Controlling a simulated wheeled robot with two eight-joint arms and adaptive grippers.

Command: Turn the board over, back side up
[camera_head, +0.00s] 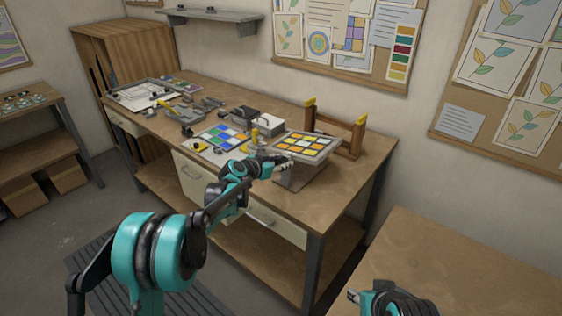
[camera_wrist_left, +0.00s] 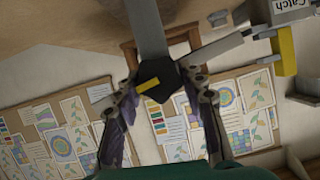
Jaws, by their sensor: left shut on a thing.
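The board (camera_head: 306,143), with orange, yellow and white panes in a dark grid facing up, lies level on a grey support at the front right of the workbench. My left gripper (camera_head: 284,163) is at its near left side. In the left wrist view my left gripper (camera_wrist_left: 158,88) is shut on a dark faceted knob (camera_wrist_left: 153,70) with a yellow stripe, in line with a grey bar (camera_wrist_left: 149,25).
A wooden stand (camera_head: 340,135) with yellow-topped posts is behind the board. A blue and green paned panel (camera_head: 222,137) lies to its left, with grey tools and boxes (camera_head: 262,122) behind. A bare brown table (camera_head: 450,265) is at lower right.

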